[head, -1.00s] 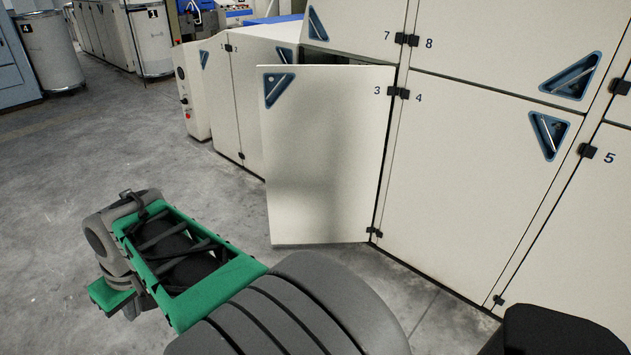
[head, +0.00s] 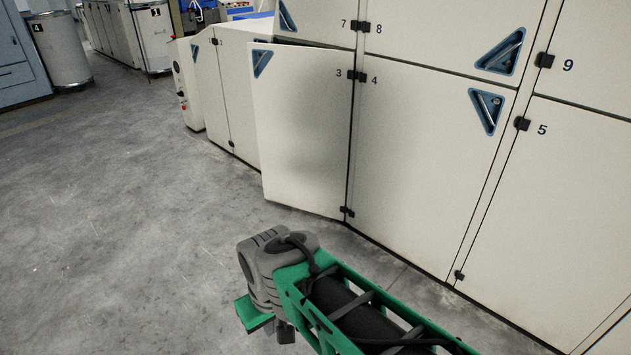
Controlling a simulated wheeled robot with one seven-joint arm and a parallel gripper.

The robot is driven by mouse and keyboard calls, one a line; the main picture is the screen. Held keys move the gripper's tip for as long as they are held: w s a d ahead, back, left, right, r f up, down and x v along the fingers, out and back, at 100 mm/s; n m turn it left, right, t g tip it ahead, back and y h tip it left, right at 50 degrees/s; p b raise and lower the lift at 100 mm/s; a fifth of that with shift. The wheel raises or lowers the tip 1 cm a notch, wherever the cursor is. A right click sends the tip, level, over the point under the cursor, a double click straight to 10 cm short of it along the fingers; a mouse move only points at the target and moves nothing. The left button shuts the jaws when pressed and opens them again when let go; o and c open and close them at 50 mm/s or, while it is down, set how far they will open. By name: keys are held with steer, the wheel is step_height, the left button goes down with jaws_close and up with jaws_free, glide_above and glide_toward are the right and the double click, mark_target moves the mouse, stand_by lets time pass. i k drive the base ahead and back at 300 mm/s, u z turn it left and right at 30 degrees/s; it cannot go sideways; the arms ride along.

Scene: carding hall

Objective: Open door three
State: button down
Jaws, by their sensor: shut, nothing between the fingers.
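Door three (head: 300,130) is a pale cabinet door marked 3, hinged on its right edge next to door four (head: 430,150). It stands ajar, its left edge swung out from the cabinet, with a thin dark gap along its top. Its blue triangular handle recess (head: 262,63) is at the upper left. My gripper (head: 285,331) shows only in part, low in the head view beneath my grey wrist. It is shut and empty, in front of the door and apart from it in the picture. Its fingertips are hard to make out.
Door five (head: 560,200) and other numbered panels run to the right, shut. A lower pale cabinet (head: 226,95) stands beyond door three's free edge. Open concrete floor (head: 120,220) lies at left, with grey cans (head: 60,50) at the back.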

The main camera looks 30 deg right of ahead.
mark_target(302, 96)
steer(key=u, duration=0.6)
steer(key=i, duration=0.7)
steer(key=u, duration=0.4)
steer(key=i, duration=0.85)
steer(key=z, duration=0.8)
steer(key=i, duration=0.55)
steer(key=z, duration=0.55)
